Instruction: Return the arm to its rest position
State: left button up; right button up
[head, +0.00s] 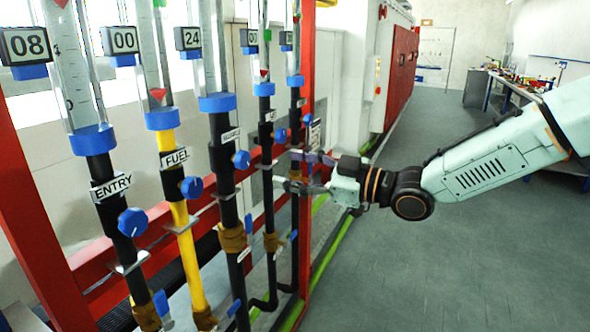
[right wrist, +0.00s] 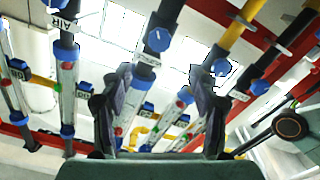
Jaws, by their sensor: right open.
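My right arm reaches in from the right in the head view. Its gripper (head: 292,172) is in front of the rearmost dark pipes of the flowmeter rack, with its fingers pointing left. In the right wrist view the two fingers of the gripper (right wrist: 165,85) stand apart with nothing held between them. Pipes, blue knobs and gauge tubes show behind and between them. Whether a finger touches a pipe cannot be told. My left gripper is not in view.
The red frame (head: 38,215) carries several pipes, including a yellow FUEL pipe (head: 182,218) and an ENTRY pipe (head: 110,195), with blue knobs (head: 132,222). Open grey floor (head: 450,250) lies right of the rack. A workbench (head: 515,88) and red cabinet (head: 402,60) stand farther back.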

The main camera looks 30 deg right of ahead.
jog(key=shift+d, duration=0.1)
dwell(0.4)
jog(key=s+a+f+m+g+h+b, duration=0.1)
jog(key=s+f+m+g+h, duration=0.2)
jog(key=f, duration=0.5)
jog(key=s+a+f+m+h+b, duration=0.1)
jog(key=s+f+m+h, duration=0.1)
jog(key=f+m, duration=0.5)
jog(key=s+a+f+m+g+h, duration=0.1)
jog(key=s+f+m+g+h, duration=0.15)
jog(key=f, duration=0.75)
jog(key=s+f+g+h+b, duration=0.1)
jog(key=s+f+g, duration=0.2)
jog(key=s+f, duration=0.4)
jog(key=s+f+g+h+b, duration=0.1)
jog(key=s+f+g, duration=0.1)
jog(key=s+f, duration=0.5)
jog(key=s+f+g+h+b, duration=0.1)
jog(key=s+f, duration=0.7)
jog(key=s, duration=0.8)
jog(key=g+b, duration=0.1)
jog(key=g, duration=0.1)
jog(key=shift+s+a+g, duration=0.35)
jog(key=shift+s, duration=0.05)
jog(key=shift+h, duration=0.25)
